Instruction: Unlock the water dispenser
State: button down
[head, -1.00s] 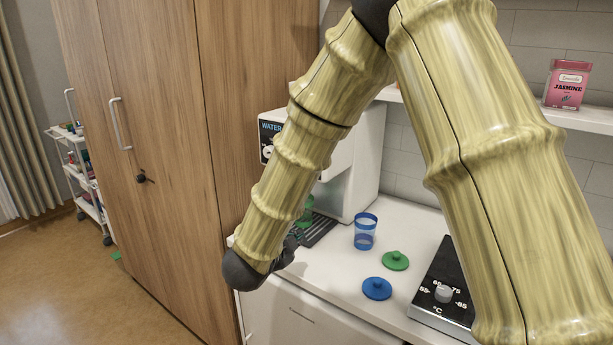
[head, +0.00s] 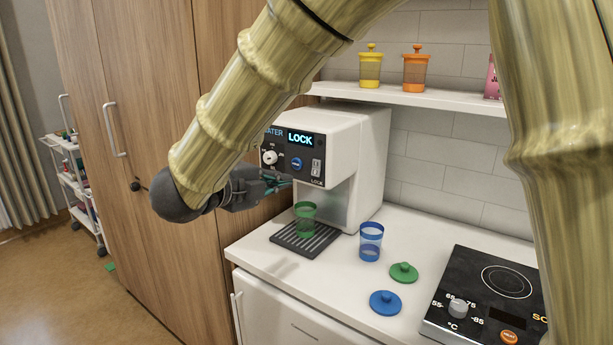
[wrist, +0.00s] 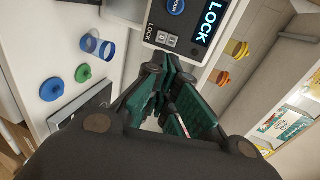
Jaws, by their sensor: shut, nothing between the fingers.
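The white water dispenser (head: 340,140) stands on the counter, its dark front panel carrying a lit display that reads LOCK (head: 300,137). The panel has a white knob (head: 270,157), a blue button (head: 297,163) and a small rocker switch labelled LOCK (head: 316,168). In the wrist view the switch (wrist: 167,39) shows just beyond my fingers. My gripper (head: 284,183) is shut and empty, in front of the panel's lower part; the wrist view shows its green fingers (wrist: 170,75) pointing at the panel. I cannot tell whether they touch it. A green cup (head: 305,218) stands on the drip tray (head: 284,240).
A blue cup (head: 371,242), a green lid (head: 404,272) and a blue lid (head: 386,302) rest on the counter. A black hotplate (head: 505,281) is at the right. A shelf (head: 430,96) above holds yellow and orange jars. A wooden cabinet (head: 150,120) stands at the left.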

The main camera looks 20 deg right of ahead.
aim_at(321, 173)
jog(key=p+x, duration=0.3)
jog(key=x, duration=1.1)
jog(key=shift+s, duration=0.1)
jog(key=shift+f, duration=0.1)
